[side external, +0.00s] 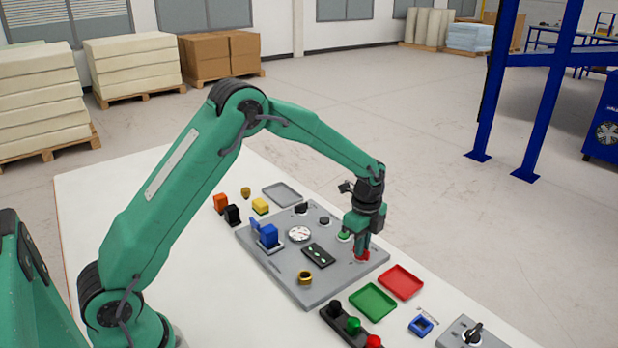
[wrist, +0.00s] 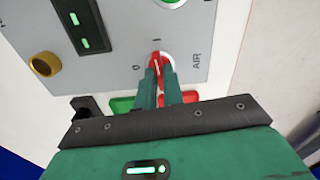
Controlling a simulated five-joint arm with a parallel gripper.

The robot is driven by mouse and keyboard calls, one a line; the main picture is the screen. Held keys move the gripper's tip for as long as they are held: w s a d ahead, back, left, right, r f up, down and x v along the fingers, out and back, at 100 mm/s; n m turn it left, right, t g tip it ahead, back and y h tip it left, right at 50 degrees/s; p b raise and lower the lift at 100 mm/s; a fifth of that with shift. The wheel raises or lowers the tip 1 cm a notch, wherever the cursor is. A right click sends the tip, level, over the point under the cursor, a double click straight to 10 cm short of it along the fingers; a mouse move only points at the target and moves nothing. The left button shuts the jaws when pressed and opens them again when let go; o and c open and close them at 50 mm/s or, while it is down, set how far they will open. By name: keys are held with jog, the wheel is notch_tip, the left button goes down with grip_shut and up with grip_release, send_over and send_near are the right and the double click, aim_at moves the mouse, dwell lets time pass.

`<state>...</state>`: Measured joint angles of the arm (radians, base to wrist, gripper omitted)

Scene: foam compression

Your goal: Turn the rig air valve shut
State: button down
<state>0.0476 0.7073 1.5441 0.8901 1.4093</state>
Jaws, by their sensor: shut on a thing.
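The air valve is a red knob (wrist: 156,58) on the grey rig panel (wrist: 215,30), beside the printed word AIR and the marks 0 and I. A pale line on the knob seems to point towards I. In the side view the red valve (side external: 361,257) is at the panel's right corner, partly hidden by my gripper (side external: 362,246). In the wrist view my gripper (wrist: 159,73) has its two green fingers closed on the knob from both sides. The fingers hide part of the knob.
The panel also carries a gauge (side external: 299,233), a blue block (side external: 268,236) and a brass ring (side external: 305,278). A red tray (side external: 401,282) and a green tray (side external: 373,301) lie close in front of the valve. Bare white table (side external: 150,200) is at the left.

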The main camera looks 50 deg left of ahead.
jog(key=n, duration=0.3)
jog(key=shift+n, duration=0.4)
jog(key=n, duration=0.4)
jog(key=shift+n, duration=0.3)
jog(key=n, duration=0.4)
jog(key=shift+n, duration=2.1)
jog(key=c, duration=1.5)
grip_release()
jog(key=shift+r, duration=0.1)
